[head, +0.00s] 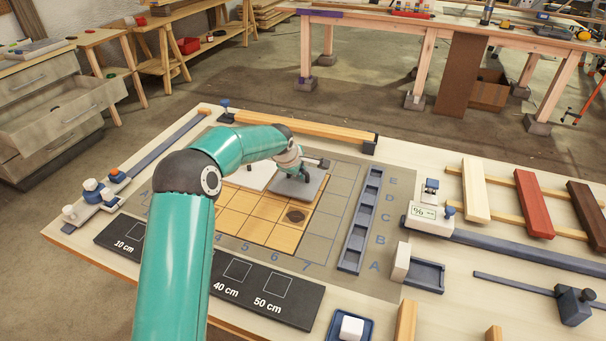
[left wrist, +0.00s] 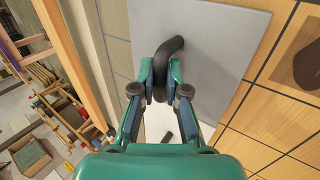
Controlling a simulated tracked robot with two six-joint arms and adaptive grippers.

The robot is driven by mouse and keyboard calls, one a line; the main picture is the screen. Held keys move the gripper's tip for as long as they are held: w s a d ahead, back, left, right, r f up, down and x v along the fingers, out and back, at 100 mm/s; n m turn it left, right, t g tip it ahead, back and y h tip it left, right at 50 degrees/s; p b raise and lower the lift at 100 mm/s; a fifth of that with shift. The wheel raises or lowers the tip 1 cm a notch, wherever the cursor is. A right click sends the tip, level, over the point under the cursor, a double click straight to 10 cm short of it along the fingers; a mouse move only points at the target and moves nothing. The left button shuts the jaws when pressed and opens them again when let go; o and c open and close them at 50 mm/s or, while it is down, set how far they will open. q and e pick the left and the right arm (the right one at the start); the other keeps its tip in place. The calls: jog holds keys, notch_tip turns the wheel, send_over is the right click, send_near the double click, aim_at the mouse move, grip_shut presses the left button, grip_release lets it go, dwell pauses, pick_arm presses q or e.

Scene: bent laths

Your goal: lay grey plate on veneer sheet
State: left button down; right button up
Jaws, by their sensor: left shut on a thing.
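The grey plate (head: 299,190) is at the far right part of the veneer sheet (head: 232,222), a light wood sheet with dark grid lines and a dark knot. My left gripper (head: 296,165) is above the plate. In the left wrist view my left gripper (left wrist: 164,78) is shut on the plate's black curved handle (left wrist: 169,46), and the plate (left wrist: 225,60) spreads out beyond the fingers. I cannot tell whether the plate touches the sheet or hangs just above it. My right gripper is not in view.
A white plate (head: 248,178) lies left of the grey one, partly behind my arm. A wooden bar (head: 305,127) runs along the back. A dark slotted tray (head: 359,222) stands to the right. A dark board (head: 265,290) marked in centimetres lies in front.

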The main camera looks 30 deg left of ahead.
pick_arm(q)
jog(key=shift+f, duration=0.45)
jog(key=shift+f, duration=0.1)
jog(key=c, duration=1.2)
grip_release()
jog(key=b+v, duration=0.2)
jog(key=v, duration=1)
jog(key=shift+a, duration=0.1)
